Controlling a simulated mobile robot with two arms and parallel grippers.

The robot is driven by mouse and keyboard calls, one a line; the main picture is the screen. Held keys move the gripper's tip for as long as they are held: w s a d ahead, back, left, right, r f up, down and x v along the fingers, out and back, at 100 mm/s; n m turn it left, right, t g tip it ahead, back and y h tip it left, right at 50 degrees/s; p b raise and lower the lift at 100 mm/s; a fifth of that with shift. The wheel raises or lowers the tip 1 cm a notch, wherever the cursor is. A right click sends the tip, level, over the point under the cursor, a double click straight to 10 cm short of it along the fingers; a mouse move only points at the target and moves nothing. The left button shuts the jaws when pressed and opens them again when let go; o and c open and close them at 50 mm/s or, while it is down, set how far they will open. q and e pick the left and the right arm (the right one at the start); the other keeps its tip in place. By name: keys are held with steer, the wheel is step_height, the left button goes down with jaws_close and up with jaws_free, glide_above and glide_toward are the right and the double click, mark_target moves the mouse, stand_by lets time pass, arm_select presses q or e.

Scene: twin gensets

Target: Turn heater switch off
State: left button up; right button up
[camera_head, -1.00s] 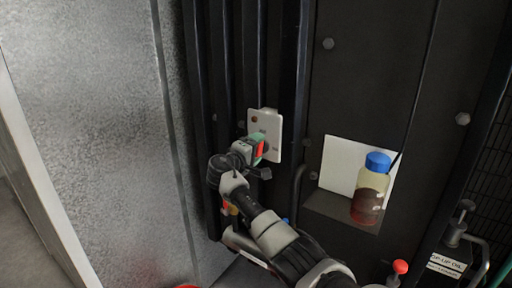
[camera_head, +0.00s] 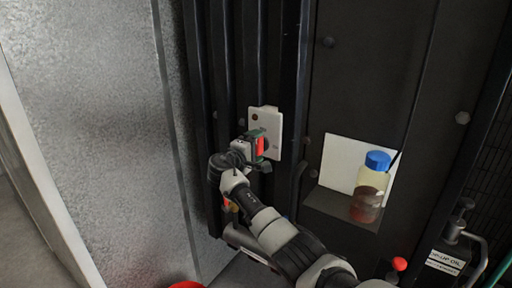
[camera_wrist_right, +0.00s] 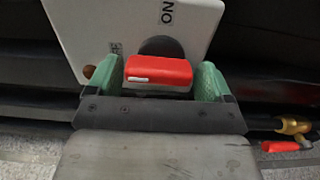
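The heater switch is a red bar knob (camera_wrist_right: 158,70) on a dark round base, mounted on a light plate (camera_head: 273,122) on the black machine wall. In the right wrist view the plate (camera_wrist_right: 108,18) bears "ON" and a partly hidden "OFF" marking. The knob's white mark sits at its left end, below the "OFF" marking. My right gripper (camera_wrist_right: 158,80) has its green fingers on both ends of the knob, with hardly any gap. In the head view the knob (camera_head: 261,146) shows at my right gripper (camera_head: 256,146). My left gripper is out of view.
A blue-capped bottle (camera_head: 370,190) of dark red liquid stands in a recess right of the plate. A round lamp (camera_head: 254,117) is on the plate's upper left. A red-knobbed lever (camera_head: 399,264) is at lower right. A grey wall (camera_head: 95,120) stands on the left.

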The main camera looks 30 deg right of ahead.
steer(key=shift+o, duration=0.8)
steer(key=b+v, duration=0.3)
steer(key=v, duration=0.7)
steer(key=shift+s+a, duration=0.15)
steer(key=shift+a, duration=0.2)
